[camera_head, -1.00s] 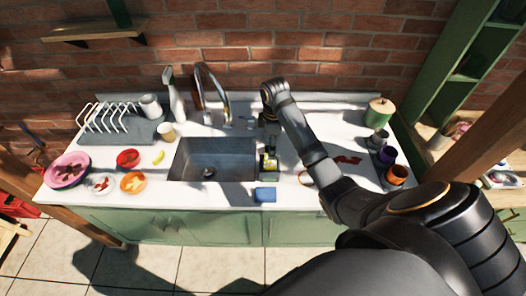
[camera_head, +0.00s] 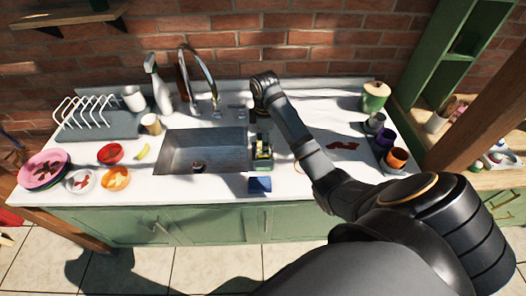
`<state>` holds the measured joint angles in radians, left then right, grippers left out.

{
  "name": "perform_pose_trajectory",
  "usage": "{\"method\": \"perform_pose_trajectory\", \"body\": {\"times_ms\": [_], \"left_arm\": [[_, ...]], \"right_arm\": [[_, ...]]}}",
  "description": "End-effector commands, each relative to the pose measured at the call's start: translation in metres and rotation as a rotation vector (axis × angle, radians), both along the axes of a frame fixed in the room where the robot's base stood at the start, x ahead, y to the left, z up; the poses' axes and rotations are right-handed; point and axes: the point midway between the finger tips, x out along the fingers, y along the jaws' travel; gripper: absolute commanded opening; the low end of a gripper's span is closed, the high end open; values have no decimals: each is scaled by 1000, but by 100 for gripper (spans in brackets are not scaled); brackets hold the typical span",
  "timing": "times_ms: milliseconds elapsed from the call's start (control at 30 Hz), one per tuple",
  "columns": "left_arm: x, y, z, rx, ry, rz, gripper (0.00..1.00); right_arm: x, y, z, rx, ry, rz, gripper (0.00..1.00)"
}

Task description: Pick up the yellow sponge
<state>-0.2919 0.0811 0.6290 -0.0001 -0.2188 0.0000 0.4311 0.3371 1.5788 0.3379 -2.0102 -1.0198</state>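My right arm reaches in from the right, and its wrist bends down over the counter just right of the sink (camera_head: 205,150). My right gripper (camera_head: 262,138) points down there, small and dark. Below it stands a small green holder (camera_head: 262,164) with a yellowish patch (camera_head: 262,151) in it, which may be the yellow sponge. I cannot tell whether the fingers touch it or are open. A blue block, like a sponge (camera_head: 260,185), lies at the counter's front edge. My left gripper is not in view.
The faucet (camera_head: 212,85) and spray bottle (camera_head: 158,85) stand behind the sink. A dish rack (camera_head: 95,120), bowls and plates fill the left. Cups (camera_head: 396,158) and a green canister (camera_head: 374,97) stand on the right. My arm covers part of the counter.

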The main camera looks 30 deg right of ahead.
Motion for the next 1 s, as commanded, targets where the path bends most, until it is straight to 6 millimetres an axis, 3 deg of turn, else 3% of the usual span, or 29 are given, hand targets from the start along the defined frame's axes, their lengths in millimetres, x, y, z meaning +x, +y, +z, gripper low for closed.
{"method": "perform_pose_trajectory", "body": {"times_ms": [33,100,367,667,1000], "left_arm": [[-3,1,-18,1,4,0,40],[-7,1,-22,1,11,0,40],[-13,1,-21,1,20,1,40],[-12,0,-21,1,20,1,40],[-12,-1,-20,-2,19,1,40]], "right_arm": [[-1,-1,-19,-1,1,0,91],[-1,0,-28,1,1,0,91],[-1,0,-29,1,-1,0,91],[-1,0,-29,1,-1,0,50],[-1,0,-27,1,-1,0,47]]}}
